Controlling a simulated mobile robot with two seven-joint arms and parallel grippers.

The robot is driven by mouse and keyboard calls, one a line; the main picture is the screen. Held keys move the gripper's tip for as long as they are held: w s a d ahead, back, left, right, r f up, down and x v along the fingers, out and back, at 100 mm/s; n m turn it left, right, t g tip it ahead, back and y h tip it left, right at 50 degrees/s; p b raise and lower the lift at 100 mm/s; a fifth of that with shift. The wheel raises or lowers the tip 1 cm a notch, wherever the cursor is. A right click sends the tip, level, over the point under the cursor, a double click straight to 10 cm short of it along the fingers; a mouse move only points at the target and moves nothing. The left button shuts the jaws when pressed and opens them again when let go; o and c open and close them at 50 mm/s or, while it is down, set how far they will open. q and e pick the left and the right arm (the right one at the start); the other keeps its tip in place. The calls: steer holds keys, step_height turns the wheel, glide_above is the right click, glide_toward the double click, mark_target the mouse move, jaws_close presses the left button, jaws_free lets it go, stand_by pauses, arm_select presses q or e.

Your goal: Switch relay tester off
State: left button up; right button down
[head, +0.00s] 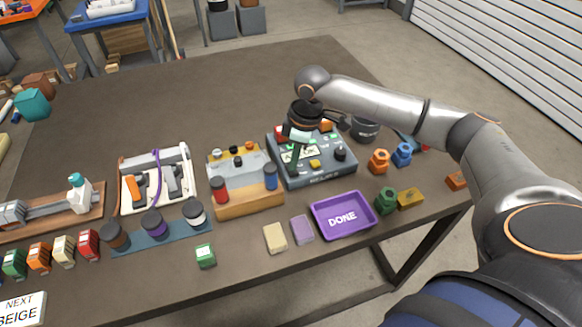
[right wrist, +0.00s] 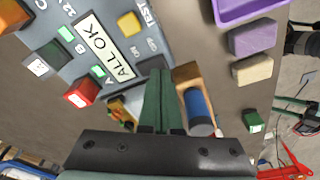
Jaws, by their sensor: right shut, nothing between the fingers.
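The relay tester (head: 322,179) is a dark grey-blue box on the table, right of centre in the head view. In the right wrist view its panel (right wrist: 122,46) carries a lit display reading ALL OK (right wrist: 104,47), a yellow TEST button (right wrist: 129,24) and ON and OFF lettering. Coloured blocks sit in it beside small green lamps. My right gripper (head: 294,160) is over the tester's left part, pointing down. Its dark green fingers (right wrist: 161,80) are shut and empty, with tips close to the OFF lettering.
A purple DONE tray (head: 371,219) stands in front of the tester. A wooden-based fixture (head: 248,206) with red and blue cylinders stands close to its left. Orange and blue parts lie to its right, with a dark cup (head: 365,131) behind. The table's back left is clear.

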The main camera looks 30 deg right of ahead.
steer(key=shift+f, duration=0.9)
stand_by(0.8)
steer(key=shift+r, duration=0.1)
step_height(320, 180, up, 5)
steer(key=p, duration=0.6)
steer(key=shift+r, duration=0.9)
